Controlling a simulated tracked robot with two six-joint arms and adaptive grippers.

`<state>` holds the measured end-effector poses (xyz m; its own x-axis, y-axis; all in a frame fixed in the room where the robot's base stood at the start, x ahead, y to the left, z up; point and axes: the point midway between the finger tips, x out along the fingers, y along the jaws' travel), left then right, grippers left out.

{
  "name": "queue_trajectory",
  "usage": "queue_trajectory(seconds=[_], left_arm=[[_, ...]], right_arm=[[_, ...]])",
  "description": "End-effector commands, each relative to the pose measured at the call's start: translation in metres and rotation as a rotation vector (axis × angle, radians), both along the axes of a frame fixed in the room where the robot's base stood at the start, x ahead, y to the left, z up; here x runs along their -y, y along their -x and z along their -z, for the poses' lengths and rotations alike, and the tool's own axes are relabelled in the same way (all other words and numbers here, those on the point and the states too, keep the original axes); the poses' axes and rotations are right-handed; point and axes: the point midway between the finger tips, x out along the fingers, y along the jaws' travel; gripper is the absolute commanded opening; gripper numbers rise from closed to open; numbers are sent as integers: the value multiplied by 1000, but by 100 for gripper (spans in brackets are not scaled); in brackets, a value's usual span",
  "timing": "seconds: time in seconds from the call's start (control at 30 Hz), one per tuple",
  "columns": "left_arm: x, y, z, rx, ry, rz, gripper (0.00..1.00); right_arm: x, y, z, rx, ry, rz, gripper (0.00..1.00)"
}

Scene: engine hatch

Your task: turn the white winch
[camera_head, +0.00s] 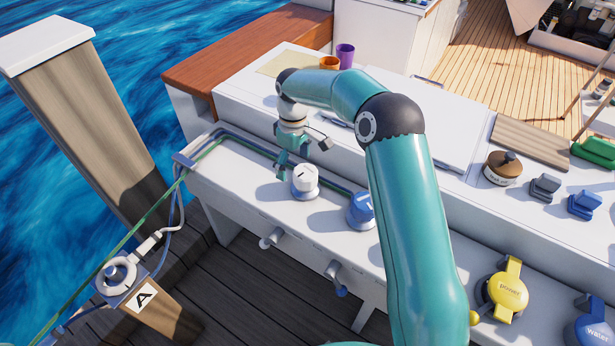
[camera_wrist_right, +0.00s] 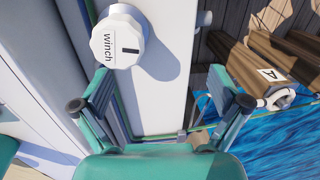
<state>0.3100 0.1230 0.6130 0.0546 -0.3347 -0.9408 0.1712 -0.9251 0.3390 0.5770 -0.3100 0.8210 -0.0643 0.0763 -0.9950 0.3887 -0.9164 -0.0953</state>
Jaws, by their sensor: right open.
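The white winch (camera_head: 305,180) is a round white knob on the white ledge, left of a blue knob (camera_head: 361,208). In the right wrist view the winch (camera_wrist_right: 120,40) shows its "winch" lettering and a dark mark, ahead of the left finger and off to the left of the gap's middle. My right gripper (camera_head: 296,160) is just behind and above the winch in the head view. Its fingers are spread wide with nothing between them in the right wrist view (camera_wrist_right: 160,85). The winch appears apart from the fingers. My left gripper is out of view.
Green and blue lines run along the ledge beside the winch. A yellow power knob (camera_head: 507,291) and a blue water knob (camera_head: 594,332) are at lower right. Orange (camera_head: 329,63) and purple (camera_head: 346,55) cups stand behind. A wooden post (camera_head: 85,120) stands left.

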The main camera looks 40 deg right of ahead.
Motion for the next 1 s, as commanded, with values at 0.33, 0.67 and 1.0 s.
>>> queue_trajectory(seconds=[0.33,0.67,1.0], left_arm=[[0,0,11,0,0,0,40],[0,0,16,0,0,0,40],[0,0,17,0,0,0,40]], right_arm=[[50,-15,-78,61,78,29,99],[50,-14,-30,57,77,29,99],[50,-14,43,58,76,30,99]])
